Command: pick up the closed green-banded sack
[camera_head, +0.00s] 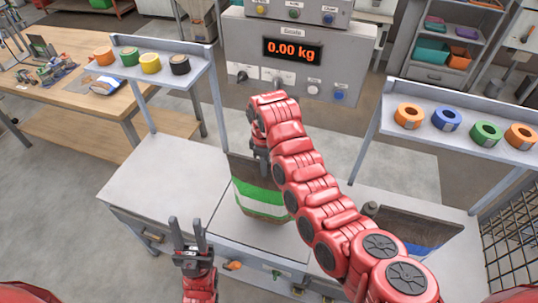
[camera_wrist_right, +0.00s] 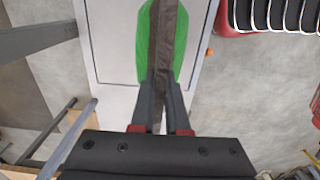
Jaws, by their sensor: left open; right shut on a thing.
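The green-banded sack (camera_head: 258,198) stands on the middle platform of the bench in the head view, partly hidden behind my right arm. Its dark top edge runs between the green sides (camera_wrist_right: 145,45) in the right wrist view. My right gripper (camera_head: 262,158) is at the top of this sack, with its fingers (camera_wrist_right: 161,80) shut on the top edge. My left gripper (camera_head: 187,236) is open and empty, pointing up in front of the bench, left of the sack and apart from it.
The scale console (camera_head: 293,50) behind the sack reads 0.00 kg. A blue-banded sack (camera_head: 415,228) stands to the right. Tape rolls sit on the left shelf (camera_head: 160,48) and right shelf (camera_head: 465,122). The bench's left top (camera_head: 165,180) is clear.

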